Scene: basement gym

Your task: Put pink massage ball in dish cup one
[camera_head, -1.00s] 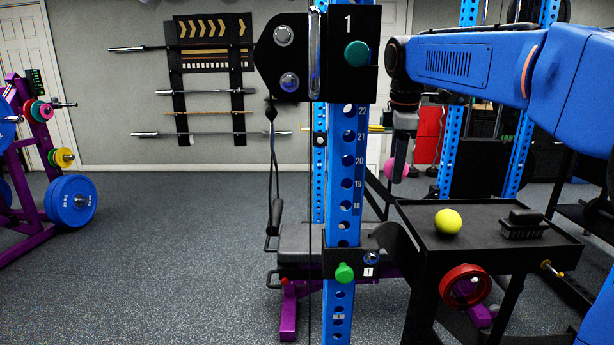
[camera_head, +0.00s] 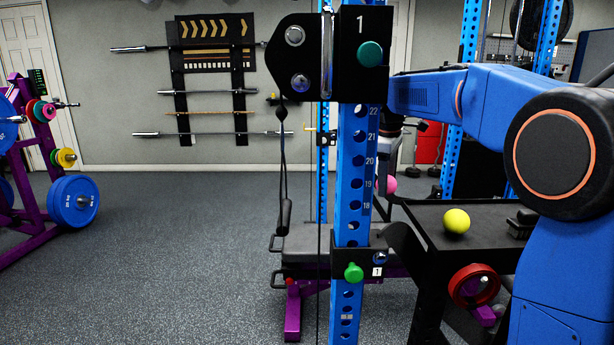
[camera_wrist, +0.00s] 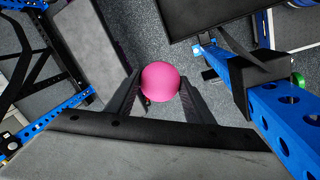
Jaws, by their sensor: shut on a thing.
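The pink massage ball (camera_wrist: 160,82) is held between the two black fingers of my gripper (camera_wrist: 160,78) in the wrist view, above the grey floor. In the head view the ball (camera_head: 390,185) shows just right of the blue rack post, and the post partly hides my gripper (camera_head: 387,160). A black bracket marked 1 (camera_head: 367,263) with a green knob is fixed on the post. A curved black piece (camera_head: 402,243) joins it on the right; I take this as dish cup one, but its inside is hidden. In the wrist view the black bracket (camera_wrist: 243,85) lies right of the ball, apart from it.
A black tray table (camera_head: 432,222) stands right of the post, holding a yellow ball (camera_head: 456,221) and a black brush (camera_head: 520,223). The blue post (camera_head: 352,200) stands close to my arm. A bench (camera_head: 310,243) is behind it. Open floor (camera_head: 180,270) lies left.

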